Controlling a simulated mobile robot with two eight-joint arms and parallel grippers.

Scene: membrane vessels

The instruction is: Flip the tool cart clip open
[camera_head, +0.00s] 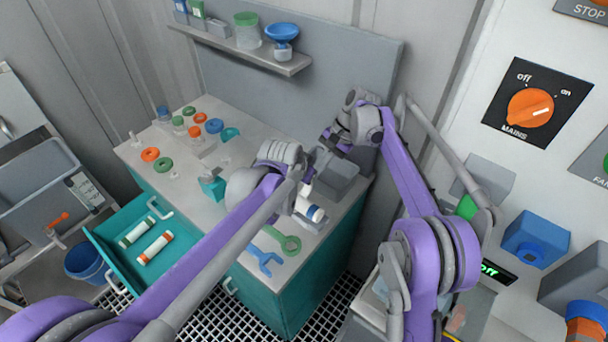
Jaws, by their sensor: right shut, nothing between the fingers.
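The tool cart (330,260) is teal with a pale grey top. I cannot make out its clip for certain; my arms and a grey box cover part of the top. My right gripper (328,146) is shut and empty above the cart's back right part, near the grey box. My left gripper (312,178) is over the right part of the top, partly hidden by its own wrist. A white cylinder with a blue band (309,209) is just below it; I cannot tell whether they touch.
An open teal drawer (103,247) holds two banded cylinders. Coloured rings and caps (196,131) lie on the top's left part. A green wrench (284,240) and a blue wrench (264,259) lie near the front edge. A shelf (262,58) hangs behind; a control panel (538,108) stands right.

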